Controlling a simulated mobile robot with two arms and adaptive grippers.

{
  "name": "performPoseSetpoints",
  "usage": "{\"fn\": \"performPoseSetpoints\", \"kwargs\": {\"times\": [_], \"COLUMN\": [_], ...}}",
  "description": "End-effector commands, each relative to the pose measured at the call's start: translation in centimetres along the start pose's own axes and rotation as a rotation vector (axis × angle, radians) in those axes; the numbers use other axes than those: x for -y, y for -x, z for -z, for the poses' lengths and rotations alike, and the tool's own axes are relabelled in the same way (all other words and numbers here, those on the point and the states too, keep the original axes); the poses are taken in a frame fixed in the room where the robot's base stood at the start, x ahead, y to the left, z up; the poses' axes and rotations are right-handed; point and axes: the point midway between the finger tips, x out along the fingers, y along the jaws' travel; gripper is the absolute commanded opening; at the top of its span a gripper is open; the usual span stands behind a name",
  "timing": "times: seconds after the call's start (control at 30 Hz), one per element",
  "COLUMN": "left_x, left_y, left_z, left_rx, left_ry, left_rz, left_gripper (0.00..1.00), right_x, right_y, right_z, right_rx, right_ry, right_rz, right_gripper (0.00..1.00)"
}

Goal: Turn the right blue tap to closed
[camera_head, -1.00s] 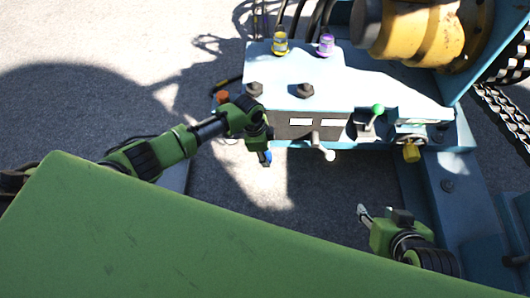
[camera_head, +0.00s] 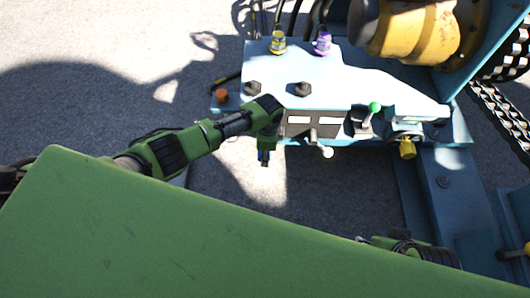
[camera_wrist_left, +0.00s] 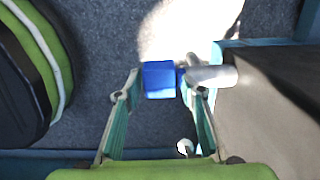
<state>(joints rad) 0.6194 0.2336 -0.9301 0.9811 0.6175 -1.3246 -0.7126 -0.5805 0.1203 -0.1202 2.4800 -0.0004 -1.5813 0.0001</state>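A blue tap handle (camera_wrist_left: 158,80) shows in the left wrist view, beside the end of a grey pipe (camera_wrist_left: 212,75) on the machine's side. My left gripper (camera_wrist_left: 162,72) is open, with one finger on each side of the blue handle; contact is not clear. In the head view the left gripper (camera_head: 264,158) points down at the front edge of the machine, and only a small dark blue patch of the tap shows there. My right gripper (camera_head: 363,240) is almost wholly hidden behind my green body at the bottom right.
The pale blue machine top (camera_head: 350,85) carries a green-knobbed lever (camera_head: 374,108), a white-knobbed lever (camera_head: 327,152) and a yellow tap (camera_head: 407,149). An orange knob (camera_head: 221,96) sits at its left. Open ground (camera_head: 330,195) lies in front.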

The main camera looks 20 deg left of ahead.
Motion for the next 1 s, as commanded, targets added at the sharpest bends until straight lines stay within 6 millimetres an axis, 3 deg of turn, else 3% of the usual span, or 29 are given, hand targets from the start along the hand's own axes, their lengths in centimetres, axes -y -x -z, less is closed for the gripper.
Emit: {"fn": "performPoseSetpoints", "kwargs": {"times": [0.27, 0.7, 1.0], "left_x": [0.2, 0.1, 0.1], "left_y": [0.9, 9.3, 12.0], "left_z": [0.1, 0.0, 0.0], "left_rx": [-0.003, -0.002, 0.0], "left_ry": [0.0, -0.001, 0.0], "left_rz": [0.003, 0.004, 0.001], "left_gripper": [0.36, 0.36, 0.36], "right_x": [0.0, 0.0, 0.0], "right_y": [0.0, 0.0, 0.0], "right_z": [0.1, 0.1, 0.1], "right_rx": [-0.003, -0.002, -0.002], "right_ry": [0.0, 0.0, 0.0], "right_rz": [0.0, 0.0, 0.0], "right_gripper": [0.4, 0.4, 0.4]}}
